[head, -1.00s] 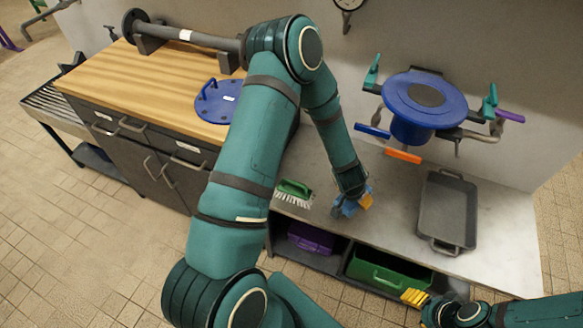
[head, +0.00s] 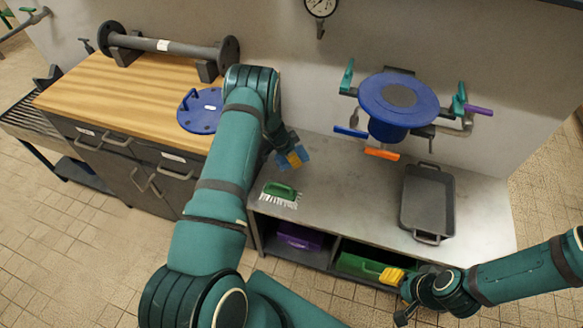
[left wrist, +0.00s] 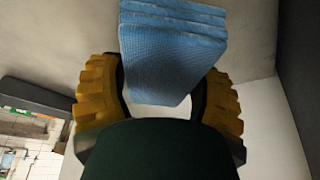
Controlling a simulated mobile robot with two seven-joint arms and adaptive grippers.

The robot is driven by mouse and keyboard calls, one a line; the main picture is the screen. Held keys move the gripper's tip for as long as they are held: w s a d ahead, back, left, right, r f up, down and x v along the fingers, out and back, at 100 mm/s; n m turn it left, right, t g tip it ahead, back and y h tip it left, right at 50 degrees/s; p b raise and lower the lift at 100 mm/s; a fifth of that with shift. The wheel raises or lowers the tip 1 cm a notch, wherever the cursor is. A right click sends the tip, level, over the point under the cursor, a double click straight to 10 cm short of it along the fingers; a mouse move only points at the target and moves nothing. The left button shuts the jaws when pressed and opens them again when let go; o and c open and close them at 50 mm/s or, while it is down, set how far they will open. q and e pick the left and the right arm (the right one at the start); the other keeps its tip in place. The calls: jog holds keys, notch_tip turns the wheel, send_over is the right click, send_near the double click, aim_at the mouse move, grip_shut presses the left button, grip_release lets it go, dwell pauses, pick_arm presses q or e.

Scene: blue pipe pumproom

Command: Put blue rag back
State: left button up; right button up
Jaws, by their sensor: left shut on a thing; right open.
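The blue rag (left wrist: 165,55), a folded textured cloth, is between the yellow fingers of my left gripper (left wrist: 160,95), which is shut on it. In the head view the left gripper (head: 292,157) and the rag (head: 281,161) are above the left part of the grey bench, behind the brush. The arm above hides part of the wrist. My right gripper (head: 398,290), with yellow fingers, is open and empty near the front of the lower shelf, by the green bin.
A green brush (head: 281,192) and a grey tray (head: 427,200) lie on the grey bench (head: 345,195). A blue flanged pipe (head: 397,105) with coloured handles stands out from the wall. A purple box (head: 300,237) and a green bin (head: 360,265) sit below. A wooden cabinet (head: 120,85) stands left.

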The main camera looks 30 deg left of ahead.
aim_at(294, 169)
pick_arm(q)
notch_tip(294, 169, down, 6)
jog(key=shift+f+b, duration=0.2)
jog(key=shift+b, duration=0.25)
jog(key=shift+r, duration=0.1)
jog(key=o, duration=1.2)
